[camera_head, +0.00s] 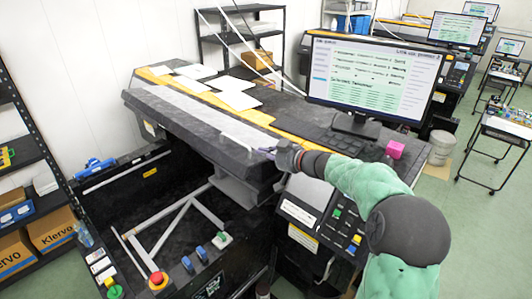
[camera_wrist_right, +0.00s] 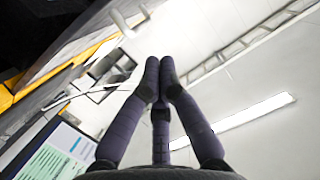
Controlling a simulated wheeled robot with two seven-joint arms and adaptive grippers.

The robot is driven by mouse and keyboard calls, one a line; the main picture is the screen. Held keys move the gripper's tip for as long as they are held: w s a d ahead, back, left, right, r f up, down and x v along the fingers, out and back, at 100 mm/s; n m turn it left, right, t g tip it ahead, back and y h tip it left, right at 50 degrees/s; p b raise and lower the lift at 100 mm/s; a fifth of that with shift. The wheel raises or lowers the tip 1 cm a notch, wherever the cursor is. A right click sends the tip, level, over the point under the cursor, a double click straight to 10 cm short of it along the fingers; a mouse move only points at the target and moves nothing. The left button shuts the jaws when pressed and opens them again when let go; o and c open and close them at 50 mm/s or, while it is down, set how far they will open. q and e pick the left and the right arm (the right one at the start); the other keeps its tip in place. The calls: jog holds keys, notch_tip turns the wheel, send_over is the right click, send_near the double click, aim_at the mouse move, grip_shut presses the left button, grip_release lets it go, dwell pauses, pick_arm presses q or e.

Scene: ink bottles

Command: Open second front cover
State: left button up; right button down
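The printer's dark grey front cover (camera_head: 185,128) is a long slab running from the upper left to the middle of the head view. A thin pale bar (camera_head: 238,137) lies along its right part. Below the slab is an open dark bay with metal struts (camera_head: 178,228). My right gripper (camera_head: 268,151) is at the slab's right end, beside the pale bar; the head view does not settle whether they touch. In the right wrist view its dark fingers (camera_wrist_right: 160,68) come together at the tips with nothing visible between them. My left gripper is not in view.
A monitor (camera_head: 370,75) and a pink cube (camera_head: 395,148) are on the machine's right side. White sheets (camera_head: 232,92) lie on its top. A red emergency button (camera_head: 157,279) is at the front. A shelf with boxes (camera_head: 50,230) stands left.

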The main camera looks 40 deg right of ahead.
jog(key=p, duration=0.2)
send_over(249, 166)
jog(key=shift+d+f, duration=0.35)
jog(key=shift+f, duration=0.35)
jog(key=shift+w+a+f, duration=0.1)
jog(key=shift+f, duration=0.5)
jog(key=shift+w+a+f, duration=0.1)
jog(key=shift+f, duration=0.5)
jog(key=shift+s+a+f+p, duration=0.15)
jog(key=shift+f+p, duration=0.25)
jog(key=shift+f, duration=0.5)
notch_tip(249, 166, down, 8)
jog(key=a+n+h+b, duration=0.1)
jog(key=n+b, duration=0.1)
jog(key=b, duration=1.6)
jog(key=shift+a+r, duration=0.2)
jog(key=shift+r, duration=0.15)
